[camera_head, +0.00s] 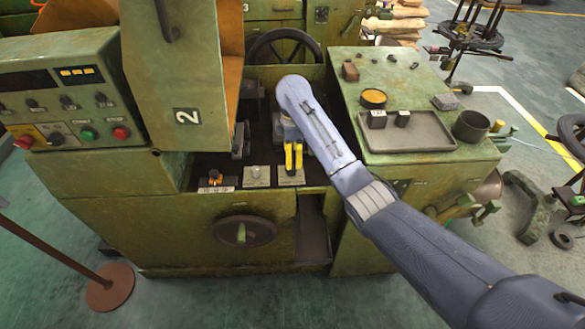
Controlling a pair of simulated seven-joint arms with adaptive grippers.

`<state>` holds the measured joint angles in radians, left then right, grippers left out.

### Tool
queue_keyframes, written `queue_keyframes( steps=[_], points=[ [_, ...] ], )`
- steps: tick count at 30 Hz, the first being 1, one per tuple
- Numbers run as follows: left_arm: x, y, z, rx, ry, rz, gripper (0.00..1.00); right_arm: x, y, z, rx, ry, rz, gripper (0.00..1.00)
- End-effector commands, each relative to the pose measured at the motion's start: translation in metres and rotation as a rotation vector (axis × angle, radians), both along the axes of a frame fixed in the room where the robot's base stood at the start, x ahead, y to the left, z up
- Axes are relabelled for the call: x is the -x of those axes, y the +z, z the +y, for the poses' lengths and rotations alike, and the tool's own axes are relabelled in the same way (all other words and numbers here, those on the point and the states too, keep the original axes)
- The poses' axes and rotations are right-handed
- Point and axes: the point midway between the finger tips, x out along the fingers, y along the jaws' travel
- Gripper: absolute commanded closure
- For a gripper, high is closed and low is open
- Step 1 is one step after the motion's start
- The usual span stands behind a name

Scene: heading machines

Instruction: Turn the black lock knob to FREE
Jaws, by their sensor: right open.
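My right gripper (293,172) comes in from the right, its yellow fingers pointing down over the rightmost of three small pale plates (285,182) on the ledge of the green machine. The fingers are open, with a narrow gap between them. The black lock knob cannot be made out clearly; the fingers cover the middle of that plate and may hide it. Any FREE marking is too small to read. My left gripper is not in view.
Left of the gripper are a grey knob (255,171) and an orange knob (215,177) on their plates. A handwheel (244,231) is below on the front. A grey tray (429,139) lies on the cabinet at right. A control panel (66,97) stands at left.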

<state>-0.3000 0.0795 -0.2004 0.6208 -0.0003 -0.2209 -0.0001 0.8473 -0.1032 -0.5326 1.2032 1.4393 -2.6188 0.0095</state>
Motion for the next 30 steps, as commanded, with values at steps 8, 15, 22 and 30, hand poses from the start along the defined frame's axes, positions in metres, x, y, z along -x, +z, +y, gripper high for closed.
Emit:
queue_keyframes(
  steps=[8,15,22,30],
  points=[
    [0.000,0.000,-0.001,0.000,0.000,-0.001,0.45,0.000,-0.039,-0.001,0.001,0.000,0.000,0.45],
    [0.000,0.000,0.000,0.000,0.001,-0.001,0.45,0.000,-0.060,0.000,0.000,0.000,0.000,0.45],
    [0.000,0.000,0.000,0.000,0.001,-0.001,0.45,0.000,-0.067,0.000,0.001,0.001,-0.001,0.45],
    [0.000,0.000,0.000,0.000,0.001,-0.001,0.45,0.000,-0.067,0.000,0.001,0.001,-0.002,0.45]
  ],
)
